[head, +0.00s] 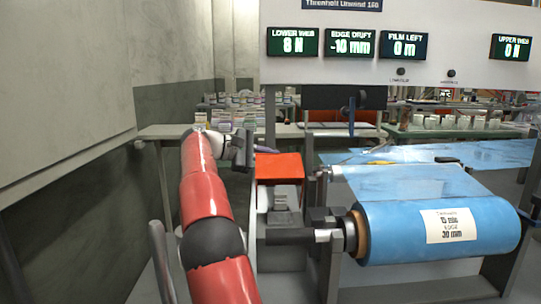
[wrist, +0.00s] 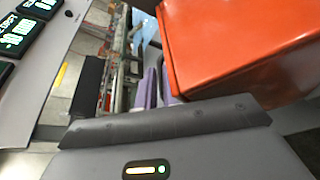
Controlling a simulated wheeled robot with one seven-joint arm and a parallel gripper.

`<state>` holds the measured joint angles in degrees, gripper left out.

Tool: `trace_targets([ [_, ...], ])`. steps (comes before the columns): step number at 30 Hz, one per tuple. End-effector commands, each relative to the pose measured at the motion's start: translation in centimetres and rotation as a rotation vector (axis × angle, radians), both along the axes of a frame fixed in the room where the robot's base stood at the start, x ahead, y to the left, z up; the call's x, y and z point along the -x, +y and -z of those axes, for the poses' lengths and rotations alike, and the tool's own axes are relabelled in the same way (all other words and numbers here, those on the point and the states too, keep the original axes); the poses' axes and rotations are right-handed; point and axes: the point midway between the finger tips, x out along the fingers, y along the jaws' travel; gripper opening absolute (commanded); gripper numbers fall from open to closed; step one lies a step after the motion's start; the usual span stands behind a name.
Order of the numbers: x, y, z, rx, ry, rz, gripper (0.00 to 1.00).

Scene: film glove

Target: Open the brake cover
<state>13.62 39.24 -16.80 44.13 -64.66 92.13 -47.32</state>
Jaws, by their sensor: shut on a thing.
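The brake cover, an orange-red lid (head: 280,167), sits above a grey housing beside the film roll in the head view. It fills the upper right of the wrist view (wrist: 240,50). My gripper (head: 262,150) is at the cover's far left edge. Its purple fingers (wrist: 160,88) show beside the cover's edge in the wrist view. The gripper is shut on the cover's edge; the exact grip is partly hidden by the cover and the dark wrist housing.
A blue film roll (head: 430,230) with a white label lies to the right of the cover, its shaft end pointing left. A panel with digital readouts (head: 390,45) stands above. A grey wall (head: 70,100) is on the left. Boxes (head: 235,117) stand on a bench behind.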

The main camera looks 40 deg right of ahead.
Motion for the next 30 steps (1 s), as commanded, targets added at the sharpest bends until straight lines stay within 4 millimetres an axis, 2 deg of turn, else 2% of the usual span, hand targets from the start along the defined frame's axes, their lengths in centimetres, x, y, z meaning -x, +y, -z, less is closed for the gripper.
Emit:
trace_targets([
  [1, -0.68, -0.14, 0.28, 0.015, -0.002, -0.019, 0.0],
  [11, -0.69, -0.15, 0.29, 0.016, -0.001, -0.018, 0.0],
  [12, -0.69, -0.15, 0.29, 0.016, -0.001, -0.018, 0.14],
  [16, -0.69, -0.15, 0.37, 0.014, -0.001, -0.019, 0.31],
  [30, -0.77, -0.12, 0.84, 0.002, -0.002, -0.021, 0.31],
])
